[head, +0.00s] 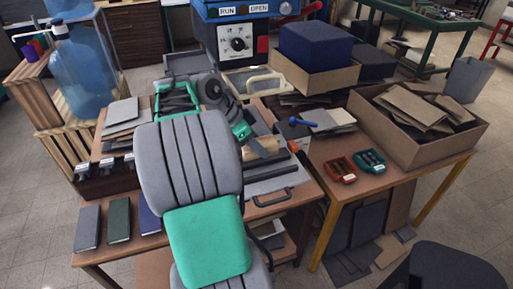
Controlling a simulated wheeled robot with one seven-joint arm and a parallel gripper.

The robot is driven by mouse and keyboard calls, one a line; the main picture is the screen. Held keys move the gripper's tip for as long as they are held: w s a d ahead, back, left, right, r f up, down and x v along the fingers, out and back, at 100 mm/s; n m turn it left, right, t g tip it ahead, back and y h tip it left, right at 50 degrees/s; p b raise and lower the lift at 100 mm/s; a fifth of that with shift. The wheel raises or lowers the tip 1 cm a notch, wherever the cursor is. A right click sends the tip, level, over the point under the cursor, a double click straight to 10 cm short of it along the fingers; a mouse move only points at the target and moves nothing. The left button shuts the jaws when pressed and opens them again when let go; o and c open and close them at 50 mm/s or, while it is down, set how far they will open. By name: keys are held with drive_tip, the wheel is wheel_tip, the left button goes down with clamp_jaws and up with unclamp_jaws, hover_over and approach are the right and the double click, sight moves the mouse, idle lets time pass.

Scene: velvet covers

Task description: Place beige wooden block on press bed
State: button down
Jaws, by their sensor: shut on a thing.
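My gripper (256,139) is at the end of my grey and green arm, small and partly hidden in the head view. It is shut on the beige wooden block (263,150), which shows just below the fingers. The press (240,40) is a blue and grey machine with RUN and OPEN labels and a dial, behind my arm.
Three dark books (119,218) lie on the near left of the table. On the right, another table holds a box of sheets (420,115), red and green trays (339,170) and a blue-handled tool (302,121). A blue water bottle (83,72) stands on crates at the left.

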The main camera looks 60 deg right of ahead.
drive_tip(key=shift+w+d, duration=0.3)
drive_tip(key=shift+f, duration=1.75)
drive_tip(key=shift+f+b, duration=0.25)
drive_tip(key=shift+b, duration=0.15)
drive_tip(key=c, duration=0.6)
unclamp_jaws()
drive_tip(key=shift+r, duration=0.1)
drive_tip(key=shift+c, duration=0.2)
drive_tip(key=shift+r+p, duration=0.35)
drive_tip(key=shift+p, duration=0.1)
drive_tip(key=p+v, duration=0.1)
drive_tip(key=v, duration=1)
drive_tip(key=shift+w+a+r+p, duration=0.2)
drive_tip(key=shift+a+r+p, duration=0.05)
drive_tip(key=shift+p, duration=0.15)
